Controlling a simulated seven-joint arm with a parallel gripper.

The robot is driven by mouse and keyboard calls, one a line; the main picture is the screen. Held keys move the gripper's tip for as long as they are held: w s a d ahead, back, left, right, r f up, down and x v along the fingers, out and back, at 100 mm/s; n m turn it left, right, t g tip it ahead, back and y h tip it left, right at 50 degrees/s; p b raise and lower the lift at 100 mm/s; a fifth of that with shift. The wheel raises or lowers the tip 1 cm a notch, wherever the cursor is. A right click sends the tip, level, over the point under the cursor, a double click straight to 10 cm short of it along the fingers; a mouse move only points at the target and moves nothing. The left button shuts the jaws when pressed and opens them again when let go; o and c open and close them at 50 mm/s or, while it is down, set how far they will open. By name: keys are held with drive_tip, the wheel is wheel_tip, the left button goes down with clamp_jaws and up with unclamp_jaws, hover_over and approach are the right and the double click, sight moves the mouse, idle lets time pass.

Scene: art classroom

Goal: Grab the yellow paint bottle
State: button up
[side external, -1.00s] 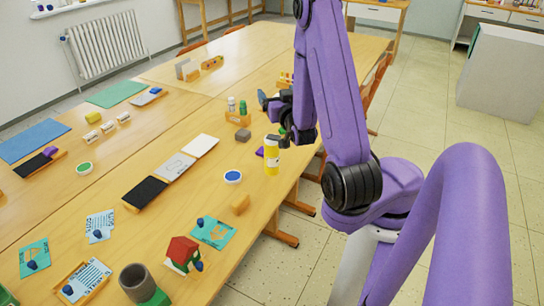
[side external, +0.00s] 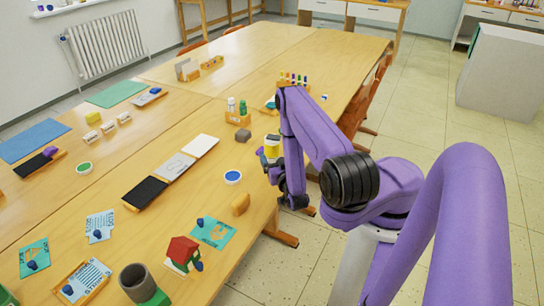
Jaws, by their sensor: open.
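The yellow paint bottle (side external: 272,149) stands upright near the right edge of the wooden table. Its upper part shows; my gripper and wrist hide its lower part. My gripper (side external: 268,166) is low over the table edge, at the bottle's near side, with its dark fingers open. From this side I cannot tell whether the fingers are around the bottle or only in front of it, or whether they touch it.
An orange caddy with bottles (side external: 238,117) and a grey block (side external: 243,135) stand behind the bottle. A blue paint dish (side external: 232,177) and a yellow-orange block (side external: 241,204) lie nearer. The table (side external: 205,225) has clear wood between them.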

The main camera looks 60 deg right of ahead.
drive_tip(key=shift+x, duration=3.75)
drive_tip(key=c, duration=1.4)
